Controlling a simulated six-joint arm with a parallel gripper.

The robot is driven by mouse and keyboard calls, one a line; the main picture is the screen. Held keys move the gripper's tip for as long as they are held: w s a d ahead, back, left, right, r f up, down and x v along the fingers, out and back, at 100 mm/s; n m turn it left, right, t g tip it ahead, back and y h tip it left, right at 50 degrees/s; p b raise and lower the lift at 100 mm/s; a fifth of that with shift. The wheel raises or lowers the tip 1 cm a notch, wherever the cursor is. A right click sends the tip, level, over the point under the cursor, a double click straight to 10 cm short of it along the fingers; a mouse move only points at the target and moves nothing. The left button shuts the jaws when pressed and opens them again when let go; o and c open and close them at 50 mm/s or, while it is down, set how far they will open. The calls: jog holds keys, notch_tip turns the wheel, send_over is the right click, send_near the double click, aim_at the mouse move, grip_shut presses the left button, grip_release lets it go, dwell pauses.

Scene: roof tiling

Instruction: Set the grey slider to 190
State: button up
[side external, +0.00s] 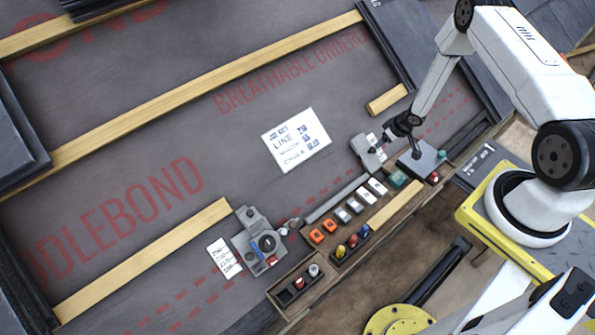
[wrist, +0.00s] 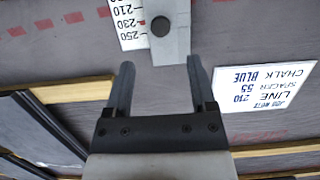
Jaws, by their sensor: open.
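The grey slider (wrist: 172,48) shows at the top of the wrist view as a flat grey piece with a round dark knob (wrist: 160,26). A white scale (wrist: 130,30) lies along its left, with 210, 230 and 250 legible. The knob is roughly level with 230; the exact reading is unclear. My gripper (wrist: 160,64) is open and empty, its fingertips short of the knob and to either side of its line. In the side view my gripper (side external: 384,146) is over a grey piece (side external: 366,155), which it partly hides; the scale numbers cannot be read there.
A white note (side external: 296,140) reads line 210, spacer 55, chalk blue in the wrist view. A tray of coloured blocks (side external: 345,212), a grey device with a dark dial (side external: 262,243) and wooden battens (side external: 190,92) lie around. Dark membrane around the note is clear.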

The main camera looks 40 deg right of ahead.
aim_at(374, 149)
jog(key=shift+x, duration=3.65)
jog(key=shift+c, duration=0.2)
grip_shut()
jog(key=shift+s, duration=0.1)
